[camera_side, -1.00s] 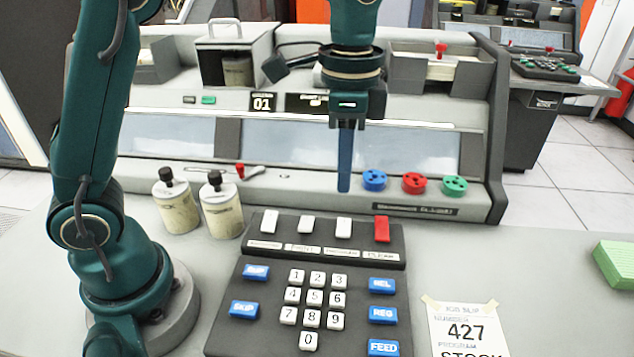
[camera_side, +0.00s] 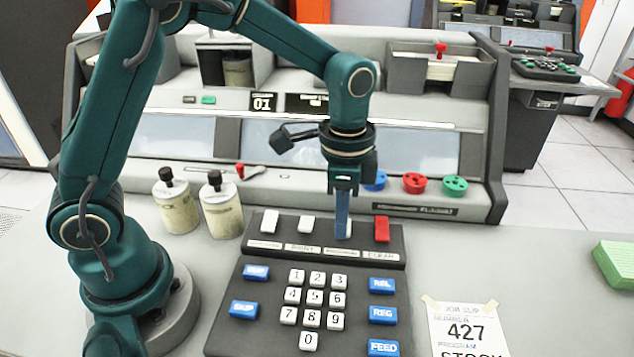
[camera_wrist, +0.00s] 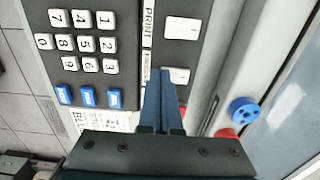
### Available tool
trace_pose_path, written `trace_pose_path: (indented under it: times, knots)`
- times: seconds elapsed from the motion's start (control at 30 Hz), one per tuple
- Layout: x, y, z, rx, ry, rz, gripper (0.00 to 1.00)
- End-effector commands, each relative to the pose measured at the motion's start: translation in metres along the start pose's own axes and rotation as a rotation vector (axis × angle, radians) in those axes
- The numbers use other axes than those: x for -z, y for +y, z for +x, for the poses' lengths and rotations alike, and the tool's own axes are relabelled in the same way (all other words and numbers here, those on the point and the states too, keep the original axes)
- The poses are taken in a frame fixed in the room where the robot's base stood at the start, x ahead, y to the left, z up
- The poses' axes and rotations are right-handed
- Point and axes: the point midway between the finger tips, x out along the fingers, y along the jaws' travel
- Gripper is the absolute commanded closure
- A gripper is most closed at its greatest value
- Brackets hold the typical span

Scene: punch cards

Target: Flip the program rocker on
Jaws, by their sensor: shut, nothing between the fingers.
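The program rocker (camera_wrist: 180,75) is the third white rocker in the row at the top of the dark key panel (camera_side: 225,325). In the side view my fingers cover most of it. My gripper (camera_side: 343,234) points straight down, shut and empty, with its tips right at this rocker. In the wrist view the fingertips (camera_wrist: 165,75) overlap the rocker's edge. I cannot tell whether they touch it. Its tilt is hidden.
The red rocker (camera_side: 381,229) stands close on the right, and the white print rocker (camera_side: 306,224) on the left. Number keys and blue keys (camera_side: 257,272) lie in front. Blue, red (camera_side: 414,183) and green knobs stand behind. Two canisters (camera_side: 221,207) stand left.

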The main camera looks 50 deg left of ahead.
Motion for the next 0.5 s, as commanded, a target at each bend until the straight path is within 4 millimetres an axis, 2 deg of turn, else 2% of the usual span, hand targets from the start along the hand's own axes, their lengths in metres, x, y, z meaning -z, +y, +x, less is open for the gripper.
trace_pose_path:
  times: [0.07, 0.5]
  knots:
    - [-0.0006, 0.0025, 0.0053, -0.003, -0.004, 0.002, 1.0]
    - [-0.0001, -0.0038, 0.0016, 0.0, -0.001, -0.001, 1.0]
